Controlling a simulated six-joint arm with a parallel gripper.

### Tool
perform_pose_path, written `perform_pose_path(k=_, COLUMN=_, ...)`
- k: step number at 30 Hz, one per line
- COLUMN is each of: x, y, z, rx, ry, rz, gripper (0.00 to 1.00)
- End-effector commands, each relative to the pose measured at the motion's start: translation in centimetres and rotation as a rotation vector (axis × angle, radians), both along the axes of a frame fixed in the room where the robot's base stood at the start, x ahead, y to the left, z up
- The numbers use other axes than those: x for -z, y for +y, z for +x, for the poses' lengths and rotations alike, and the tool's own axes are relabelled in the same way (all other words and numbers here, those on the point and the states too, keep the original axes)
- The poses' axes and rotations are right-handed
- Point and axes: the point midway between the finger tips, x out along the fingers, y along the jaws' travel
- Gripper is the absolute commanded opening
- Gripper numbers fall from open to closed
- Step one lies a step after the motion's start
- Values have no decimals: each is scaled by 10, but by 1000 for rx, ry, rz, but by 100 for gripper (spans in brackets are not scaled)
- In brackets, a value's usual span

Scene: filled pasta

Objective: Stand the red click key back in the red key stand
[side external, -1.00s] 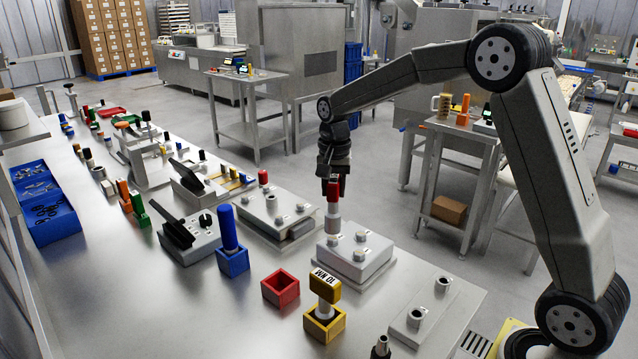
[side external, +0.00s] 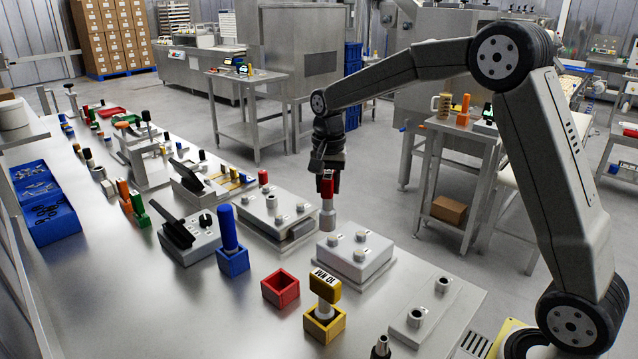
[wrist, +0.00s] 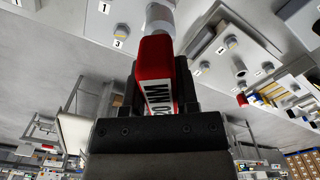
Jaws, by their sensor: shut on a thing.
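The red click key (side external: 327,193) is upright in my gripper (side external: 327,178), its grey metal shaft pointing down. It appears just behind and left of the grey numbered block in the side view. In the wrist view its red head with a white label (wrist: 154,72) sits between the dark jaws. The jaws are shut on the head. The red key stand (side external: 281,289) is an open square red box on the table, lower left of the held key. No key shows in it.
A blue key stands in a blue stand (side external: 233,262) left of the red stand. A yellow key (side external: 325,286) is in a yellow stand (side external: 324,325) to its right. Grey blocks (side external: 352,256) with round sockets stand close by. The front left tabletop (side external: 130,300) is clear.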

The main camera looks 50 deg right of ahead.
Motion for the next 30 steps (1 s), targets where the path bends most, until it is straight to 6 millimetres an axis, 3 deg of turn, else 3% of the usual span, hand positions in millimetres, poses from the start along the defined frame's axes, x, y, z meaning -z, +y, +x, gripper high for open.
perform_pose_path(k=16, x=16, y=125, z=9, rx=77, ry=-1, rz=0, gripper=0)
perform_pose_path(k=21, x=18, y=143, z=8, rx=93, ry=-2, rz=0, gripper=0)
perform_pose_path(k=30, x=18, y=146, z=7, rx=98, ry=-2, rz=0, gripper=0)
